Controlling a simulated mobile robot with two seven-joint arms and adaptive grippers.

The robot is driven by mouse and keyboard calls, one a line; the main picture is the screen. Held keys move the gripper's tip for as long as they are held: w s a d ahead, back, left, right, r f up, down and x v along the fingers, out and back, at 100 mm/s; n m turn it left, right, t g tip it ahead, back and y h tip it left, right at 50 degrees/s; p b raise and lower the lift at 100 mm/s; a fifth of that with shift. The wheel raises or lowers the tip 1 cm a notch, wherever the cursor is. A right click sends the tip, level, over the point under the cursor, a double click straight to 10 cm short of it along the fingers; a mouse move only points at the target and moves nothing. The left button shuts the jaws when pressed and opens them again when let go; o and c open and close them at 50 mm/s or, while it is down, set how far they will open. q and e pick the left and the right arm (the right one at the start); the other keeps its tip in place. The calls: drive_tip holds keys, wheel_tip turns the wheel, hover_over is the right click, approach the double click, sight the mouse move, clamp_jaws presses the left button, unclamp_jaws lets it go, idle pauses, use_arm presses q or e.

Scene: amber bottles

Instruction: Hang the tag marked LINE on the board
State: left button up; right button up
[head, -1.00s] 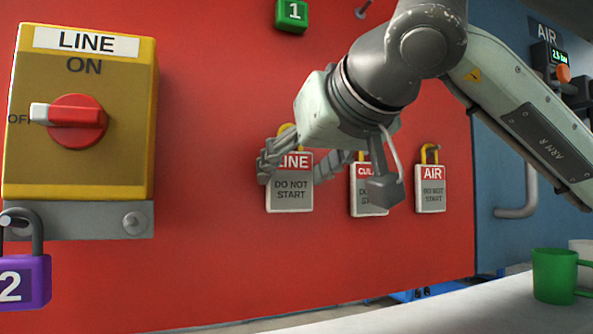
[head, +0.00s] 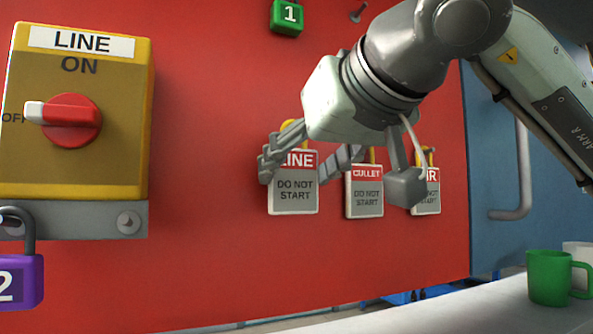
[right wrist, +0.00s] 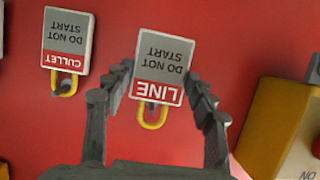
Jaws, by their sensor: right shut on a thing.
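The LINE tag (head: 294,196) is a grey plate with a red top band, "DO NOT START" text and a yellow loop. My right gripper (head: 311,166) is shut on it, with the fingers at its two sides, in front of the red board (head: 210,250). Whether the back of the tag touches the board is hidden. My left gripper is not in view.
The CULLET tag (head: 364,198) and the partly covered AIR tag (head: 428,203) hang close to the right. A bare peg (head: 359,12) is at the top, beside a green lock (head: 287,16). A yellow LINE switch box (head: 75,120) and purple lock (head: 18,282) are left. A green mug (head: 550,278) stands lower right.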

sight(297, 187)
drive_tip(key=shift+s+d, duration=0.25)
drive_tip(key=shift+s, duration=0.35)
drive_tip(key=shift+s+d, duration=0.3)
drive_tip(key=shift+s, duration=0.35)
drive_tip(key=shift+s+d, duration=0.25)
drive_tip(key=shift+s, duration=0.35)
drive_tip(key=shift+b, duration=0.3)
